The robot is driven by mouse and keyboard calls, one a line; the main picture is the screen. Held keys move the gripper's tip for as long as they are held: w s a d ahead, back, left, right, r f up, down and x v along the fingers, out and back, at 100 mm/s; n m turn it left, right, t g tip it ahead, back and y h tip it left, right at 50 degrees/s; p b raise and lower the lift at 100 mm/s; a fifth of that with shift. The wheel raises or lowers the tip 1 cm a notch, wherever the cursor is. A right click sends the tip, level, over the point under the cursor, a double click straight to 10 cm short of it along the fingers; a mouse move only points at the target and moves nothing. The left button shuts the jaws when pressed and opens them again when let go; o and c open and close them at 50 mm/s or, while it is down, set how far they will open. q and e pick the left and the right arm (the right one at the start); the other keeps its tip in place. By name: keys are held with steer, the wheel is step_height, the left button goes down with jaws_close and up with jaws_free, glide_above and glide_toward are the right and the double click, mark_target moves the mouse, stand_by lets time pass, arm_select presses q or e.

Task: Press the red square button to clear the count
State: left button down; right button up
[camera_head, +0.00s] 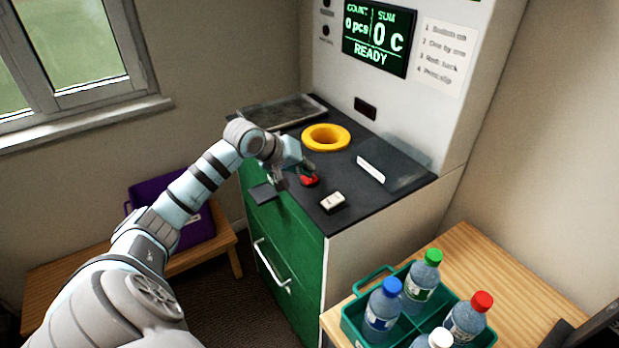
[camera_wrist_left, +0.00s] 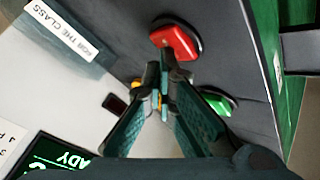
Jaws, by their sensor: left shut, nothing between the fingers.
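The red button (camera_head: 309,181) sits on the dark counter top of the green cabinet. In the left wrist view the red button (camera_wrist_left: 175,42) is a red cap on a black base, just beyond my fingertips. My left gripper (camera_head: 281,184) is at the counter beside the red button, pointing down. In the left wrist view my left gripper (camera_wrist_left: 165,78) is shut and empty, its tips close to the red button's near edge; I cannot tell whether they touch it. A green button (camera_wrist_left: 216,102) shows beside the fingers. The display (camera_head: 376,38) reads 0 pcs, 0 C and READY.
A green crate (camera_head: 352,328) of bottles stands on the wooden table (camera_head: 509,262) at right. A purple box (camera_head: 197,232) is at left.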

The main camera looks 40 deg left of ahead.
arm_select(q)
steer(key=shift+f, duration=0.2)
steer(key=shift+r, duration=0.1)
steer(key=shift+r+p, duration=0.3)
steer(key=shift+r, duration=0.6)
step_height(320, 180, up, 5)
steer(key=p, duration=0.3)
stand_by(0.5)
stand_by(0.5)
